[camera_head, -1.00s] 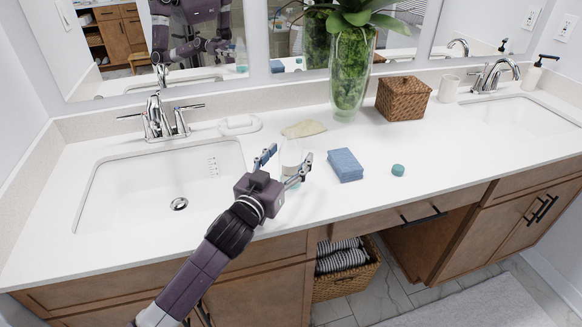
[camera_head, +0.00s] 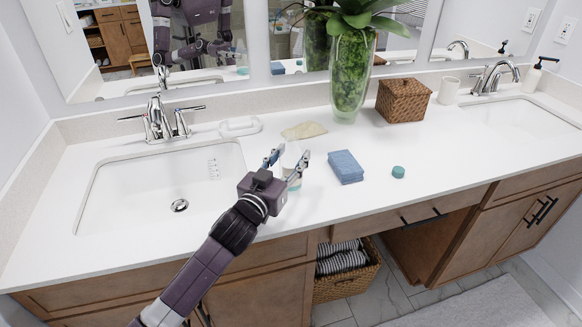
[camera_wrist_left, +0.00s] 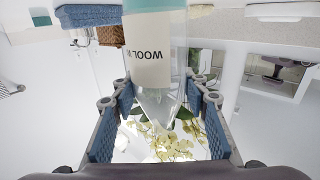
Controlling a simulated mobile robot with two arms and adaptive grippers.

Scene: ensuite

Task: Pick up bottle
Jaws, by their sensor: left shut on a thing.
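The bottle (camera_head: 291,162) is a clear bottle with a pale label and a teal part, on the white counter right of the left sink. In the left wrist view the bottle (camera_wrist_left: 150,55) shows dark label lettering reading "WOOL" and a clear tapering end between the blue finger pads. My left gripper (camera_head: 289,155) is shut on the bottle, one finger on each side, and partly hides it in the head view. I cannot tell whether its base touches the counter. My right gripper is not in view.
A beige cloth (camera_head: 304,130), a white soap dish (camera_head: 240,126), a glass vase (camera_head: 350,80) and a wicker box (camera_head: 403,98) stand behind. The front counter is clear.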

